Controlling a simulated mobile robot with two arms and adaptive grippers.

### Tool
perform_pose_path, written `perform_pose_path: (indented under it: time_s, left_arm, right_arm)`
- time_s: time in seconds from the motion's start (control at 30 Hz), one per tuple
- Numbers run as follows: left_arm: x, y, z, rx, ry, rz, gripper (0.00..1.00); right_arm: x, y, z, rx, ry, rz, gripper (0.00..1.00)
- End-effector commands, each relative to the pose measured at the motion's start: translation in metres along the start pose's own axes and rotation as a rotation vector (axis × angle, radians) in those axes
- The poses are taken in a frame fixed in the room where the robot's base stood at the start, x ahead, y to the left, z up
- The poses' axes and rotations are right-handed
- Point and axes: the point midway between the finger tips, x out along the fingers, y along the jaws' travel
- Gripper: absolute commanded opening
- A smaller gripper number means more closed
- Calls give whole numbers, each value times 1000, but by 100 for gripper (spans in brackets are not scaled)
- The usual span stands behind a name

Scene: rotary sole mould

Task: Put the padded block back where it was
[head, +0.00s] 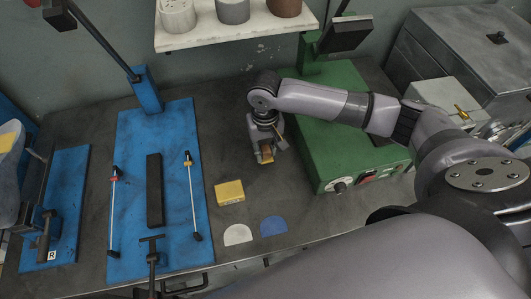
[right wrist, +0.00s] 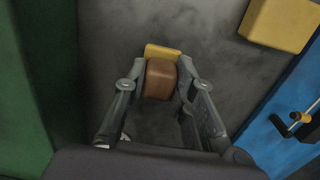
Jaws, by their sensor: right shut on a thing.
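My right gripper (head: 266,152) points down over the dark bench, left of the green machine. It is shut on a small block with a brown padded face and a yellow part, which I take as the padded block (head: 266,157). In the right wrist view the padded block (right wrist: 160,78) sits between the fingertips of the right gripper (right wrist: 160,88), with its yellow edge beyond them. I cannot tell whether it touches the bench. My left gripper is not in view.
A yellow block (head: 229,192) lies on the bench (head: 240,120). The blue plate (head: 130,190) stands left with rods and a black bar. The green machine (head: 335,150) is right.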

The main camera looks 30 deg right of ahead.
Motion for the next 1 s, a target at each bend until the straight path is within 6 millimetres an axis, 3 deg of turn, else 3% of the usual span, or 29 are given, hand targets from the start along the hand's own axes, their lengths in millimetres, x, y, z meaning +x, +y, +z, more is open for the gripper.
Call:
perform_pose_path:
  time_s: [0.2, 0.57, 0.6, 0.87, 1.0]
  left_arm:
    - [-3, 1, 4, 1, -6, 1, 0]
    - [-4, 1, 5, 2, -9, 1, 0]
    - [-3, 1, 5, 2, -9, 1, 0]
    - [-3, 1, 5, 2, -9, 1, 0]
    - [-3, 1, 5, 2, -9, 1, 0]
  right_arm:
    - [27, 0, 0, 0, -1, 0, 2]
    - [30, 0, 0, 0, -1, 0, 2]
    - [30, 0, 0, -1, 0, 0, 27]
    - [30, 0, 0, -1, 0, 0, 44]
    - [30, 0, 0, 0, 0, 0, 44]
